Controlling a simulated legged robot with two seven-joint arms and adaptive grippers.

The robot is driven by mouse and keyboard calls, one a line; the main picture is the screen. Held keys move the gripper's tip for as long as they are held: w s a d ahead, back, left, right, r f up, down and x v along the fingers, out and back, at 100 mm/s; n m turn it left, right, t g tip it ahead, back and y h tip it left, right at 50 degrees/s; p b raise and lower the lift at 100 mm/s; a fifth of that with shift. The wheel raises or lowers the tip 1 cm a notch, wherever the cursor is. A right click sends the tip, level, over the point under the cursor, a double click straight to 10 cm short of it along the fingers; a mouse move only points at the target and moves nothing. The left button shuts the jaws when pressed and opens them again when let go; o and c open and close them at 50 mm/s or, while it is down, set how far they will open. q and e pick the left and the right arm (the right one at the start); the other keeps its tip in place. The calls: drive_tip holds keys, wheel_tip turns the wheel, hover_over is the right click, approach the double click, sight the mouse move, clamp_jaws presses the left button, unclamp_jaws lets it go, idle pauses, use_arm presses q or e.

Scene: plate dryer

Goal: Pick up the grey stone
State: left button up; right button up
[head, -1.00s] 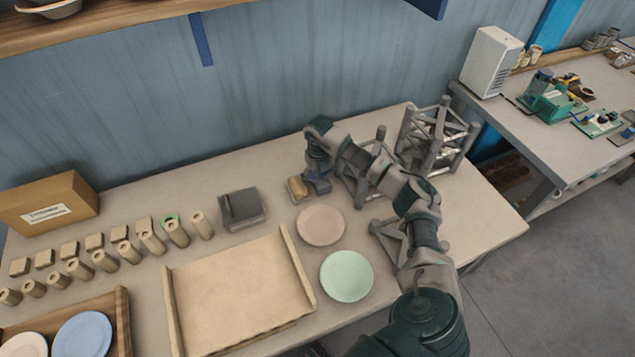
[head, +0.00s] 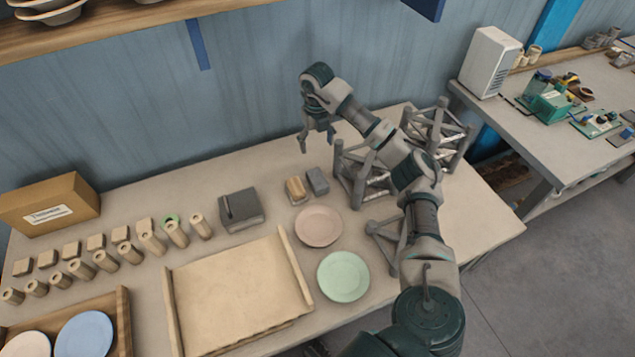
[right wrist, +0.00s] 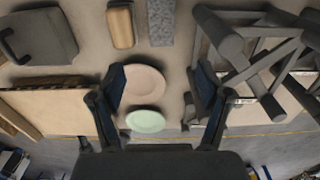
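The grey stone (head: 317,181) is a small speckled grey block lying on the table, close to the right of a wooden-topped block (head: 297,190). In the right wrist view the grey stone (right wrist: 161,22) is at the top middle, with the wooden-topped block (right wrist: 121,25) on its left. My right gripper (head: 316,140) is raised above the table behind the stone, apart from it. In the right wrist view its two fingers (right wrist: 160,88) are spread wide with nothing between them. My left gripper is not in view.
Grey metal lattice frames (head: 360,175) stand just right of the stone. A pink plate (head: 319,226) and a green plate (head: 343,277) lie in front. A dark grey box (head: 242,209) and a wooden tray (head: 240,290) are to the left. The wall is behind.

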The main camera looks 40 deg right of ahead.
drive_tip(key=p, duration=0.1)
hover_over(318, 178)
wheel_tip(318, 178, down, 12)
drive_tip(key=shift+a+r+b, duration=0.1)
drive_tip(key=shift+b, duration=0.25)
drive_tip(key=shift+a+f, duration=0.1)
drive_tip(key=shift+f, duration=0.35)
wheel_tip(318, 178, down, 4)
drive_tip(key=shift+r, duration=0.15)
drive_tip(key=shift+f, duration=0.35)
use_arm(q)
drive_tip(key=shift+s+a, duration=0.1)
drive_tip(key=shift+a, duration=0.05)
use_arm(e)
drive_tip(key=shift+f, duration=0.1)
drive_tip(key=shift+d, duration=0.25)
drive_tip(key=shift+c, duration=0.2)
